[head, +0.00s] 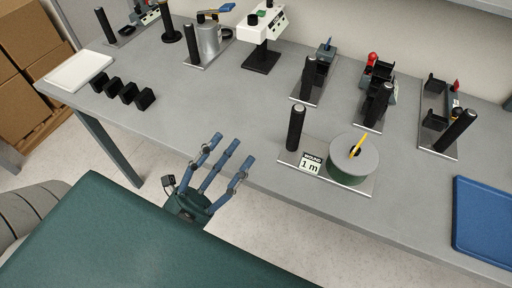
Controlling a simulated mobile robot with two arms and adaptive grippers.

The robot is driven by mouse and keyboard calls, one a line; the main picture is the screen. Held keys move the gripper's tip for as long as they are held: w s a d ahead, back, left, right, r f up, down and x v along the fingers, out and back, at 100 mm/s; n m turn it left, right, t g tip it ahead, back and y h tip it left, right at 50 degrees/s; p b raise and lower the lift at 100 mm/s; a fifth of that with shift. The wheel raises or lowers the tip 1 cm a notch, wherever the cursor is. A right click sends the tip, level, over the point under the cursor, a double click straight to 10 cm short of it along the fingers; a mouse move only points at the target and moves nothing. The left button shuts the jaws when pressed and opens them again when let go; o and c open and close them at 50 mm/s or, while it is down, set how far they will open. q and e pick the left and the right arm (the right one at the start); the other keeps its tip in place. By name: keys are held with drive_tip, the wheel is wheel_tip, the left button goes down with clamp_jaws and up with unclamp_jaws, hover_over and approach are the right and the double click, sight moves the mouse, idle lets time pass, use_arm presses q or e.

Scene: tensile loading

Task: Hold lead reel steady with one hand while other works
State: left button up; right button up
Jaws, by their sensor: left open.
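The lead reel (353,158) is a round drum with a grey top, a green side and a yellow piece at its centre. My right gripper is not in view.
A grey table (225,103) carries several fixtures with black posts along its back. Black blocks (123,91) and a white tray (78,70) lie at the left. A blue mat (483,222) lies at the right. The table between the blocks and the reel is clear.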

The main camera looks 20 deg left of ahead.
use_arm(q)
drive_tip(key=w+d+r+n+g+h, duration=0.1)
drive_tip(key=w+d+r+n+g, duration=0.2)
drive_tip(key=r+n, duration=0.4)
drive_tip(key=n+g+y, duration=0.2)
drive_tip(key=n+g, duration=0.2)
drive_tip(key=n, duration=0.1)
approach(295, 126)
drive_tip(key=x, duration=1.1)
drive_tip(key=shift+w+f, duration=0.1)
drive_tip(key=shift+w, duration=0.05)
